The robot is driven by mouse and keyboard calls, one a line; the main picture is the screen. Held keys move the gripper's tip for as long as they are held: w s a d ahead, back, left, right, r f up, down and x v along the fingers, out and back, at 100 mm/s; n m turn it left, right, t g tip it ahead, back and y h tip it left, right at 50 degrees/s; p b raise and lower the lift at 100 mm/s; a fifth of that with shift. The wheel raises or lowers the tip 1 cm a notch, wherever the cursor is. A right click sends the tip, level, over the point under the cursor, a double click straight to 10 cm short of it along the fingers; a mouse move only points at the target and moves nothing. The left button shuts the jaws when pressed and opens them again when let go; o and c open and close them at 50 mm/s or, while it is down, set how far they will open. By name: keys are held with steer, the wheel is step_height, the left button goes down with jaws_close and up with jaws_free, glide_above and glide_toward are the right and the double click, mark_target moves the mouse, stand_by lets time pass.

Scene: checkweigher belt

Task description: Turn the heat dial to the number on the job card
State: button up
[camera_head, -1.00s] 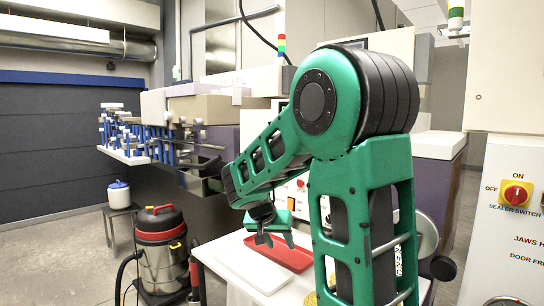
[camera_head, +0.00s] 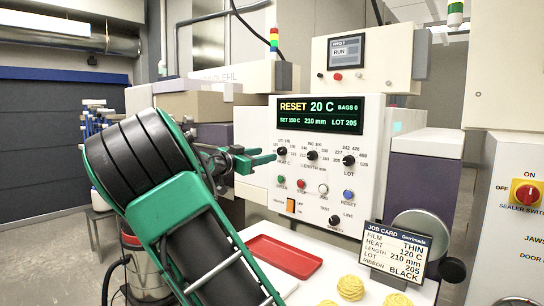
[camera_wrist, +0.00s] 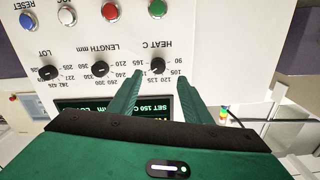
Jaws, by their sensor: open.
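The black heat dial (camera_head: 282,151), labelled HEAT C, sits at the left of the dial row on the white panel. In the wrist view, which is upside down, the heat dial (camera_wrist: 157,64) lies just beyond and between my fingertips. My gripper (camera_head: 262,156) is open, with green fingers pointing at the panel; the wrist view shows my gripper (camera_wrist: 160,76) with nothing between the fingers. The dial's pointer is too small to read. The job card (camera_head: 393,252) reads HEAT 120 C, length 210 mm, lot 205. The display (camera_head: 320,114) shows RESET 20 C and a set value that looks like 150 C.
The length dial (camera_head: 312,155) and lot dial (camera_head: 348,160) stand right of the heat dial. Several push buttons (camera_head: 301,183) sit below. A red tray (camera_head: 283,257) and yellow coils (camera_head: 350,288) lie on the white table. A grey disc (camera_head: 420,228) stands behind the card.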

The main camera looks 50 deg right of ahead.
mark_target(279, 152)
steer(key=d, duration=0.7)
steer(key=shift+w+d, duration=0.15)
steer(key=shift+w, duration=0.05)
steer(key=c, duration=1.1)
